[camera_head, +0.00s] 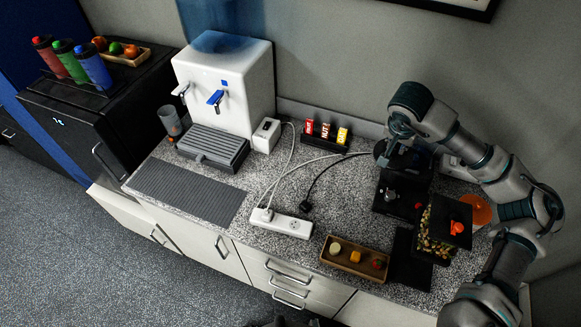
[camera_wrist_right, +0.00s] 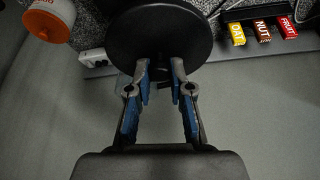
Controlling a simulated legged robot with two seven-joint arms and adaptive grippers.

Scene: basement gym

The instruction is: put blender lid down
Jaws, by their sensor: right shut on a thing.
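The blender lid (camera_wrist_right: 160,28) is a black disc in the right wrist view. My right gripper (camera_wrist_right: 160,70) is shut on its near side. In the head view my right gripper (camera_head: 396,150) and the dark lid are above the back of the counter, and they blend together. The black blender base (camera_head: 405,207) stands below and in front of the gripper. Whether the lid touches anything beneath is hidden. My left gripper is not in view.
A container of nuts (camera_head: 438,232), an orange-lidded tub (camera_head: 476,210) and a wooden tray (camera_head: 338,263) stand nearby. Snack bars (camera_head: 326,131) stand at the wall. A power strip (camera_head: 281,223) with cables lies left. Bare counter (camera_head: 345,195) lies left of the base.

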